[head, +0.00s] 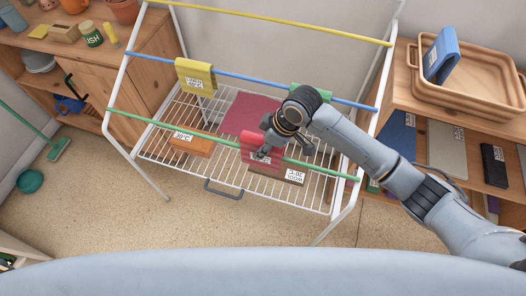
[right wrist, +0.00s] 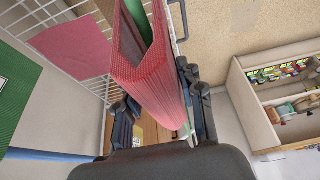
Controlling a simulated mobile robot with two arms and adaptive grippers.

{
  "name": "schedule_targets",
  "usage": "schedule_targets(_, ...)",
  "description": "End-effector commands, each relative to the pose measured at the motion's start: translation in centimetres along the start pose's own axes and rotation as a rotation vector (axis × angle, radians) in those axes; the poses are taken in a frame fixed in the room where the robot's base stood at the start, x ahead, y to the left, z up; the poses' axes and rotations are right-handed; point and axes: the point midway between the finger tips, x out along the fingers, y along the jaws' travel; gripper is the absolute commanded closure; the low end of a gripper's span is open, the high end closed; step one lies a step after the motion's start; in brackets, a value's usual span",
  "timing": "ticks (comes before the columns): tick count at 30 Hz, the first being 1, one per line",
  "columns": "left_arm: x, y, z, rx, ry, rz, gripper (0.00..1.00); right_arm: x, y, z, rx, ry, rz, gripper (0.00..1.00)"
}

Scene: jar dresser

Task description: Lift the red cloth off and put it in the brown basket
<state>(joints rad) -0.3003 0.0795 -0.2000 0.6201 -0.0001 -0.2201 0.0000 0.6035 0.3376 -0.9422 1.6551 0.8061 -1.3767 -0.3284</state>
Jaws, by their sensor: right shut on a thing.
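The red cloth (head: 261,146) hangs folded over the front green rail (head: 215,129) of the white rack. It also fills the middle of the right wrist view (right wrist: 150,75), with the green rail running inside its fold. My right gripper (head: 264,153) is shut on the red cloth, which is still draped over the rail. In the right wrist view the fingers lie on either side of the cloth. The brown basket (head: 494,98) stands on the wooden shelf unit at the upper right, with a blue folded cloth (head: 441,55) over its left side. My left gripper is not in view.
A yellow cloth (head: 196,76) and a green cloth (head: 310,91) hang on the blue rail (head: 235,83). The wire shelf (head: 215,112) below holds an orange box (head: 192,146), a brown labelled item (head: 278,173) and a dark red mat (head: 246,111). A yellow rail (head: 270,22) crosses behind.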

Motion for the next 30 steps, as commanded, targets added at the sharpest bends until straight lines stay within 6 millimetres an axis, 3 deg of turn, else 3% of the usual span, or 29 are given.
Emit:
schedule_targets(6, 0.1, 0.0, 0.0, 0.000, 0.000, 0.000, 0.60, -4.5, 0.1, -1.9, -0.002, 0.002, 0.004, 0.93)
schedule_targets(15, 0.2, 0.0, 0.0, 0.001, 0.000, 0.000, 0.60, -9.8, 0.0, -4.1, -0.003, 0.001, 0.002, 0.93)
schedule_targets(21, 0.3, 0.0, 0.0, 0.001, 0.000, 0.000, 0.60, -11.6, 0.0, -4.9, 0.000, 0.001, 0.000, 0.93)
schedule_targets(30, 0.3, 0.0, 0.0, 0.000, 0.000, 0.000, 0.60, -11.9, 0.0, -5.0, 0.000, 0.000, -0.001, 0.93)
